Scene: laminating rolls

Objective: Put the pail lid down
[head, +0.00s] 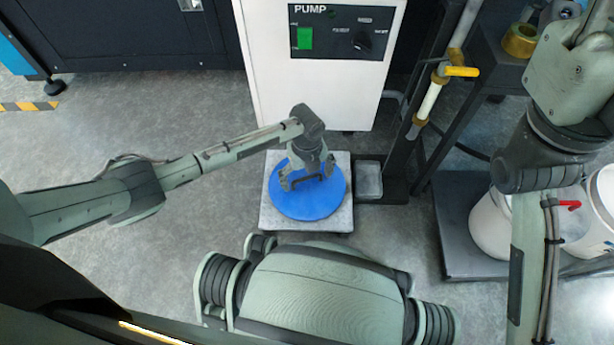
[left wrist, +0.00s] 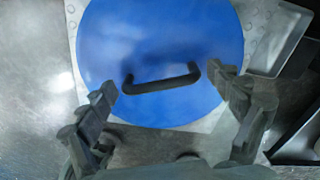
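The pail lid (head: 307,205) is a round blue disc with a black bar handle. It lies flat on a pale square plate (head: 338,222) on the floor, in front of the pump cabinet. It fills the upper middle of the left wrist view (left wrist: 160,45). My left gripper (head: 308,178) is right over the lid. In the left wrist view its fingers (left wrist: 163,84) are spread wide, one beyond each end of the handle (left wrist: 162,82), with small gaps showing. My right arm is at the right of the head view, but its gripper does not show.
The white pump cabinet (head: 320,95) stands just behind the plate. A small grey tray (head: 368,180) is beside it on the right. White pails (head: 490,225) stand on a dark base (head: 462,262) farther right. The floor left of the plate is clear.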

